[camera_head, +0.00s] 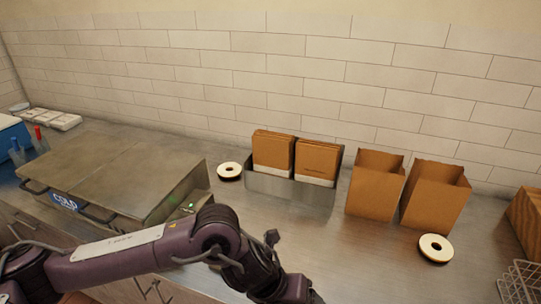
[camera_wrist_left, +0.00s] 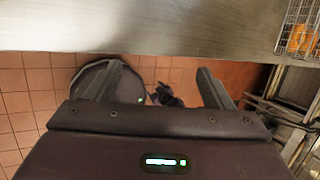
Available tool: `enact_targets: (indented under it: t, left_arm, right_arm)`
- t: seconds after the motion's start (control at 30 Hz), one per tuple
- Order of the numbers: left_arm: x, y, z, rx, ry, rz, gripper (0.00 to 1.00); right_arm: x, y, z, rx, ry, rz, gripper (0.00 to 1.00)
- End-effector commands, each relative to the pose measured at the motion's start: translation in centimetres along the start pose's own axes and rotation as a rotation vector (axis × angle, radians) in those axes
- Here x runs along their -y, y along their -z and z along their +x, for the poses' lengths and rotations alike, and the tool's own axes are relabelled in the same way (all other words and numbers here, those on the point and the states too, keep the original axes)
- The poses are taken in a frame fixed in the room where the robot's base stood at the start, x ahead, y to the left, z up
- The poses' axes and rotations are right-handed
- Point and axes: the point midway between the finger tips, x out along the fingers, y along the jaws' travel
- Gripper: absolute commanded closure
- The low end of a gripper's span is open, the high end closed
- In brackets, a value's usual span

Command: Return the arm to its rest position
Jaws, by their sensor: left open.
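My left arm (camera_head: 120,255) comes in from the left in the head view and reaches across the front of the steel counter. Its wrist end runs out of the bottom of the picture, and the gripper's fingers do not show there. In the left wrist view my left gripper (camera_wrist_left: 162,84) is open with its two fingers wide apart. Nothing is between the fingertips. They are over the tiled floor, in front of the counter edge. My right arm and gripper do not show clearly in either view.
The steel counter (camera_head: 290,225) holds a lidded cold unit (camera_head: 110,170), a metal holder (camera_head: 285,188) with folded cardboard, two open brown bags (camera_head: 375,185) (camera_head: 435,195), and two white rings (camera_head: 229,170) (camera_head: 436,248). A wire basket (camera_wrist_left: 300,25) stands at right. Red floor tiles (camera_wrist_left: 30,85) lie below.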

Motion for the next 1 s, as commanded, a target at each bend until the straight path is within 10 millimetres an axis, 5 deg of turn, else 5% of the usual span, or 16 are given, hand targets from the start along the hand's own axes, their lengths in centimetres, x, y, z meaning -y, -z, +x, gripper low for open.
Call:
enact_targets:
  t: [0.1,0.2,0.37,0.47,0.63,0.8,1.0]
  left_arm:
    - [6.1,0.6,0.5,0.087,0.190,-0.168,0.25]
    - [9.9,-0.2,-0.7,0.171,0.340,-0.380,0.25]
    - [11.4,-2.7,-3.9,0.288,0.520,-0.811,0.25]
    - [9.3,-4.2,-5.8,0.354,0.588,-1.127,0.25]
    - [1.2,-4.4,-7.7,0.458,0.605,-1.717,0.25]
    - [-8.6,-0.2,-8.2,0.564,0.501,-2.274,0.25]
    - [-15.4,5.9,-8.4,0.662,0.348,-2.671,0.25]
  right_arm:
    - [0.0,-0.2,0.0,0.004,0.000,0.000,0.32]
    - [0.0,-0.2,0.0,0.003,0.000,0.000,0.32]
    - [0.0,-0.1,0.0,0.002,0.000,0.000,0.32]
    - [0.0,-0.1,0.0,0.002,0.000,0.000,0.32]
    - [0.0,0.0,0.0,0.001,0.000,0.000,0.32]
    - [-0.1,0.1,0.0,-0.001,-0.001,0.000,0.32]
    - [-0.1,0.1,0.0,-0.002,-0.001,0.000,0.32]
